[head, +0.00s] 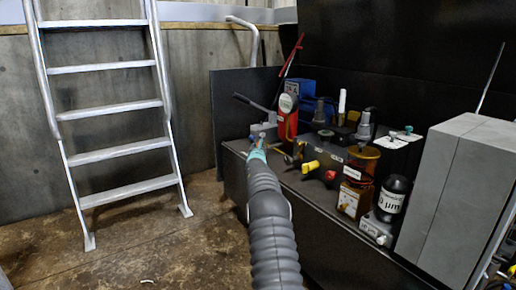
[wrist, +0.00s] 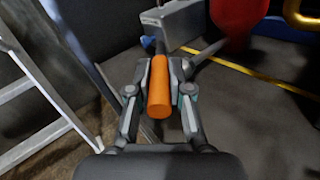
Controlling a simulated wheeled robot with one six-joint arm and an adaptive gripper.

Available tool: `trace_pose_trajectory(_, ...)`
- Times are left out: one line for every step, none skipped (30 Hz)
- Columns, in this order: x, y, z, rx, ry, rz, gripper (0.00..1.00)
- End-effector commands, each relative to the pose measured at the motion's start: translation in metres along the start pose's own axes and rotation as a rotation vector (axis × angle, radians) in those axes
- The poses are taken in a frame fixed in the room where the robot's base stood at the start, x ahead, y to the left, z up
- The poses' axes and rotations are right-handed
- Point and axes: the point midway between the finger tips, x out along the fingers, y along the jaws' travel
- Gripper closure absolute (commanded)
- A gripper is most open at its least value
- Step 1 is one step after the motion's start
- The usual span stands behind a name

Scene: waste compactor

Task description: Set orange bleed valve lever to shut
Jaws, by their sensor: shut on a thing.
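The orange bleed valve lever (wrist: 159,92) shows in the wrist view as a rounded orange handle on a thin dark stem. The stem runs up toward a grey box-shaped body (wrist: 176,22). My gripper (wrist: 160,74) is shut on the orange handle, with one finger on each side and the handle's near end sticking out toward the wrist camera. In the head view my gripper (head: 259,146) is at the left end of the dark bench, by the grey fitting. The lever cannot be made out clearly there, as my arm and gripper are in the way.
A red cylinder (head: 287,117) stands just behind the gripper; it also shows in the wrist view (wrist: 238,18). Yellow and red knobs (head: 319,170), bottles and boxes crowd the dark bench to the right. A metal ladder (head: 112,110) stands left, with clear floor between.

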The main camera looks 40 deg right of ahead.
Motion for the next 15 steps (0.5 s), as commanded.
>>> trace_pose_trajectory(0.0002, -0.0016, -0.0003, 0.000, 0.000, -0.002, 1.00)
trace_pose_trajectory(0.0002, -0.0017, -0.0003, 0.000, 0.000, -0.002, 1.00)
trace_pose_trajectory(0.0001, -0.0019, -0.0003, 0.000, 0.000, -0.002, 1.00)
trace_pose_trajectory(0.0001, -0.0020, -0.0003, 0.000, 0.000, -0.002, 1.00)
trace_pose_trajectory(0.0001, -0.0021, -0.0003, 0.000, 0.000, -0.002, 1.00)
trace_pose_trajectory(0.0001, -0.0021, -0.0002, 0.000, 0.000, -0.002, 1.00)
trace_pose_trajectory(0.0001, -0.0022, -0.0002, 0.000, 0.000, -0.002, 1.00)
trace_pose_trajectory(0.0001, -0.0022, -0.0002, 0.000, 0.000, -0.002, 0.79)
trace_pose_trajectory(0.0001, -0.0022, -0.0002, 0.000, 0.000, -0.002, 0.69)
trace_pose_trajectory(0.0001, -0.0020, -0.0002, 0.000, 0.000, -0.002, 0.61)
trace_pose_trajectory(0.0000, -0.0015, -0.0003, 0.000, 0.000, -0.002, 0.56)
trace_pose_trajectory(-0.0001, -0.0006, -0.0004, 0.000, 0.000, -0.001, 0.56)
trace_pose_trajectory(-0.0002, 0.0002, -0.0005, 0.000, 0.000, 0.000, 0.56)
trace_pose_trajectory(-0.0004, 0.0014, -0.0007, 0.000, 0.001, 0.001, 0.56)
trace_pose_trajectory(-0.0005, 0.0025, -0.0008, 0.000, 0.001, 0.002, 0.56)
